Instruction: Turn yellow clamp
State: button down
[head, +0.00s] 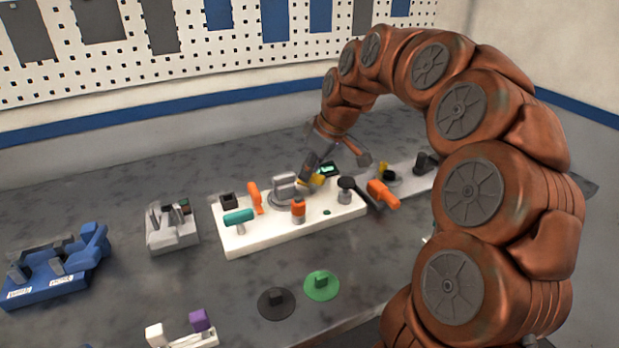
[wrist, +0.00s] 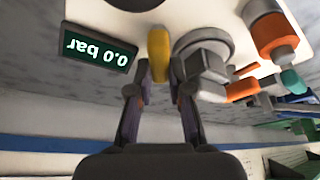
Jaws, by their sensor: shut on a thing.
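The yellow clamp (head: 317,181) sits on the white board (head: 250,238), beside a grey fitting with a round base (head: 284,188). In the wrist view the yellow clamp (wrist: 158,45) is a rounded yellow bar between my two fingers. My gripper (wrist: 160,74) is shut on it, with one finger on each side. In the head view my gripper (head: 318,162) reaches down from the back and partly hides the clamp. How the clamp joins the board is hidden.
A display (wrist: 100,48) beside the clamp reads 0.0 bar, upside down. Orange (head: 298,210) and teal (head: 238,217) handles and a black knob (head: 346,184) stand close by on the board. Blue (head: 60,268) and grey (head: 172,226) fixtures stand left.

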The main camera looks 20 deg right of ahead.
jog(key=m, duration=0.1)
jog(key=m+h+b, duration=0.1)
jog(key=m, duration=0.1)
jog(key=shift+d+f+m, duration=0.1)
jog(key=shift+d+m, duration=0.05)
jog(key=shift+m, duration=0.15)
jog(key=shift+m+t+h+b, duration=0.3)
jog(key=shift+m+h+b, duration=0.35)
jog(key=shift+m, duration=0.95)
jog(key=c, duration=1.1)
grip_release()
jog(key=shift+r, duration=0.2)
jog(key=v, duration=1.2)
